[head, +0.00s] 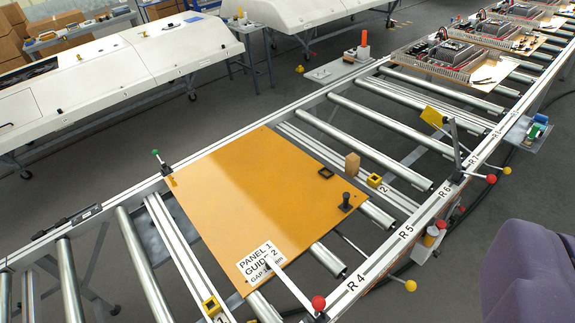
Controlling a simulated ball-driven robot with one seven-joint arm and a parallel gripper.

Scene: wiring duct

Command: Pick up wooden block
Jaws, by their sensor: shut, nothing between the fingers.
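A small light-brown wooden block (352,165) stands upright near the right edge of the orange panel. It is by the cross rail and just left of a yellow bracket (375,180) marked 2. No gripper shows in the head view.
The orange panel (250,195) lies on the roller conveyor, with a label, a black knob (346,202) and a dark ring on it. Red-knobbed and yellow-knobbed levers stick out along the front rail (400,235). A purple shape (530,275) fills the lower right.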

